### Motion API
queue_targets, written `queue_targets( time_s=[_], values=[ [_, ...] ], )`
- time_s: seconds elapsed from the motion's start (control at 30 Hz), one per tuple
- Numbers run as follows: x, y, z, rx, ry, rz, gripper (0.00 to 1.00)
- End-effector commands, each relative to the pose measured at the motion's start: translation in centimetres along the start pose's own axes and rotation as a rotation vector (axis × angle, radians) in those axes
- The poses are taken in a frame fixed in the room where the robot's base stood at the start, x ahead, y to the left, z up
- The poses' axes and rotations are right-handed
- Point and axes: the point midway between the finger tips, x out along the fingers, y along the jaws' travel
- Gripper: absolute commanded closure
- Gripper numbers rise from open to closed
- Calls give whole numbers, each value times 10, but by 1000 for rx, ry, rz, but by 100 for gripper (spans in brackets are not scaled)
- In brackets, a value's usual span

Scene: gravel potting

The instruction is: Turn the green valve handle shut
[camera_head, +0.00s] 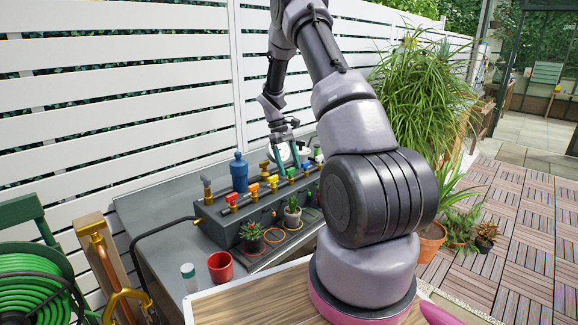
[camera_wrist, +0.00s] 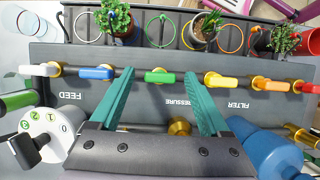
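The green valve handle (camera_wrist: 160,77) sits in the middle of the wrist view on a dark pipe, its length lying along the pipe. My gripper (camera_wrist: 157,74) is open, with one teal fingertip to each side of the green handle in the picture. A gap shows between each finger and the handle, and I cannot tell the height between them. In the head view, my gripper (camera_head: 286,156) is over the row of valves on the dark manifold box, and it partly hides the valves there.
A blue handle (camera_wrist: 97,73) and a yellow handle (camera_wrist: 221,81) flank the green one closely. A white dial (camera_wrist: 45,137) and a blue bottle (camera_wrist: 262,150) stand near the fingers. Potted plants stand along the box, and a red cup (camera_head: 220,266) stands at the bench front.

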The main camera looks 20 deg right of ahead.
Motion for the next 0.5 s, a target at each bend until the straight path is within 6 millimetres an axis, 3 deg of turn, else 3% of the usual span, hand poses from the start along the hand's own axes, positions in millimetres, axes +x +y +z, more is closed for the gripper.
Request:
queue_targets(
  time_s=[0.27, 0.5],
  values=[
    [-3, 0, 0, -1, 0, 0, 20],
    [-41, 0, -1, 0, 4, 2, 20]
  ],
)
